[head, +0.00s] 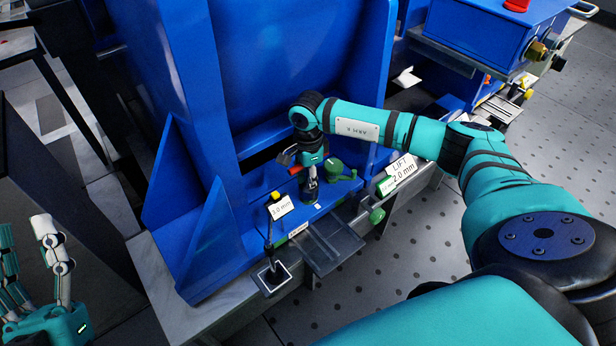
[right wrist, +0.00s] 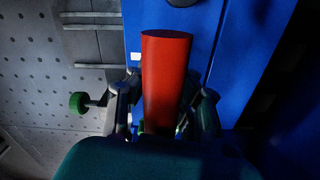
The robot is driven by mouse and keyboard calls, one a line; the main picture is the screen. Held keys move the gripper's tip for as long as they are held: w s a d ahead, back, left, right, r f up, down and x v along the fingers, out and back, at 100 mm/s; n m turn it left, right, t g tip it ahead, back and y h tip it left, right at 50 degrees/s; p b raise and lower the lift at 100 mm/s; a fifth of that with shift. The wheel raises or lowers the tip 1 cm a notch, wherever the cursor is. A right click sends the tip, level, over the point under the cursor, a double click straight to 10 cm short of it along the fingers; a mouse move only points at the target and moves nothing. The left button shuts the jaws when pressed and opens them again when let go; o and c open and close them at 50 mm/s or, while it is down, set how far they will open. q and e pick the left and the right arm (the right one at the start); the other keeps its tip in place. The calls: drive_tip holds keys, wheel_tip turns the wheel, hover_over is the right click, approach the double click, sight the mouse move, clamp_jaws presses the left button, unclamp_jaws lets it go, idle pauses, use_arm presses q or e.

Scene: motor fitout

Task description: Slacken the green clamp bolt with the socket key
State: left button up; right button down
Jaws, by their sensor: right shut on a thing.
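My right gripper (head: 312,190) is at the blue machine's foot, pointing down. It is shut on a red cylindrical handle (right wrist: 166,75), which stands between its fingers in the right wrist view; I take it for the socket key. A little of the red also shows in the head view (head: 294,170). The key's lower end is hidden. A green part with an arm (head: 337,172) lies just right of the gripper, and a green knob (head: 377,215) sits lower right. I cannot tell which green part is the clamp bolt. My left gripper (head: 27,240) is open and empty at lower left.
A "LIFT 2.0 mm" label (head: 401,168) stands right of the gripper, and a "3.0 mm" label (head: 281,208) stands left. A grey plate (head: 334,246) juts out in front. Blue machine walls (head: 172,100) rise behind and left. The perforated floor (head: 400,290) is clear.

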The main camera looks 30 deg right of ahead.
use_arm(q)
drive_tip(key=shift+s+r+t, duration=0.4)
drive_tip(key=shift+s+t, duration=0.1)
drive_tip(key=shift+s, duration=0.05)
use_arm(e)
drive_tip(key=shift+f, duration=0.2)
use_arm(q)
drive_tip(key=shift+s+r, duration=0.2)
use_arm(e)
drive_tip(key=shift+f, duration=0.1)
